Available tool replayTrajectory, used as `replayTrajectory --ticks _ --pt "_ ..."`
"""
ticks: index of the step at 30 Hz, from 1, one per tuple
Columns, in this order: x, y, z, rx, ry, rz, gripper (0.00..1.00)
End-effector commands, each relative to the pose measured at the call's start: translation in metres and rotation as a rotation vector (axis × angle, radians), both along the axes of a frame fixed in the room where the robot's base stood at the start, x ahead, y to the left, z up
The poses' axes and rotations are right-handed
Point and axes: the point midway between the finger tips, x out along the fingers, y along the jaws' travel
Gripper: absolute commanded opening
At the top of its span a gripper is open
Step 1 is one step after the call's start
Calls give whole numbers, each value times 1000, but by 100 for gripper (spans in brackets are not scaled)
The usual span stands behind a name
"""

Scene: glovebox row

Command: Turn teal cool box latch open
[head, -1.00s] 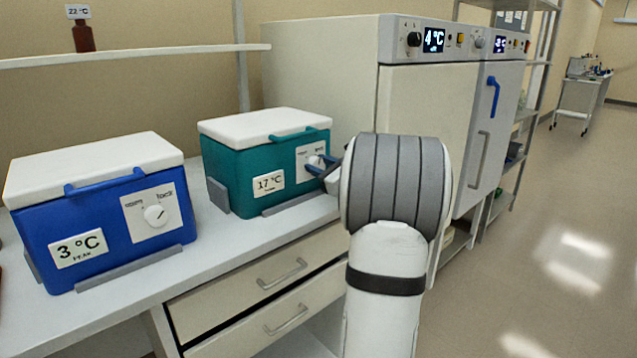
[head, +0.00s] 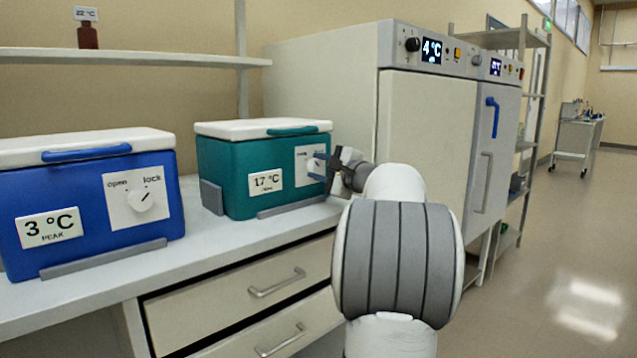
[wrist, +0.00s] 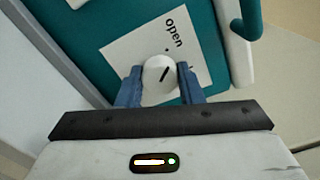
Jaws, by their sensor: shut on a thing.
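The teal cool box (head: 222,172) with a white lid stands on the bench, showing a 17 °C label. Its latch is a round white knob (wrist: 159,75) with a dark pointer line, on a white plate (wrist: 122,48). The word "open" shows on the plate in the wrist view; the other marking is hidden by my gripper. My gripper (wrist: 160,88) is shut on the knob, one blue finger on each side. In the head view my gripper (head: 322,170) covers part of the plate and knob. The pointer is turned away from the word "open".
A blue cool box (head: 90,205) reading 3 °C stands to the left, its knob pointing toward "lock". Grey rails (head: 105,258) edge the boxes. A white cabinet (head: 425,140) stands close on the right. Drawers (head: 250,300) are below the bench.

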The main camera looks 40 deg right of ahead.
Motion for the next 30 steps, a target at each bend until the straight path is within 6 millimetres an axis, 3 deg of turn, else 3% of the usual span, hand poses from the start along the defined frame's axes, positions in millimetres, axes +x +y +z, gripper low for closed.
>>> replayTrajectory --ticks 9,24,25,30 --pt "0 -1 -1 -107 -9 -2 10" --pt "0 -1 0 -125 -9 -2 10" --pt "0 -1 0 -125 -9 -2 34" --pt "0 -1 0 -124 -9 -1 48"
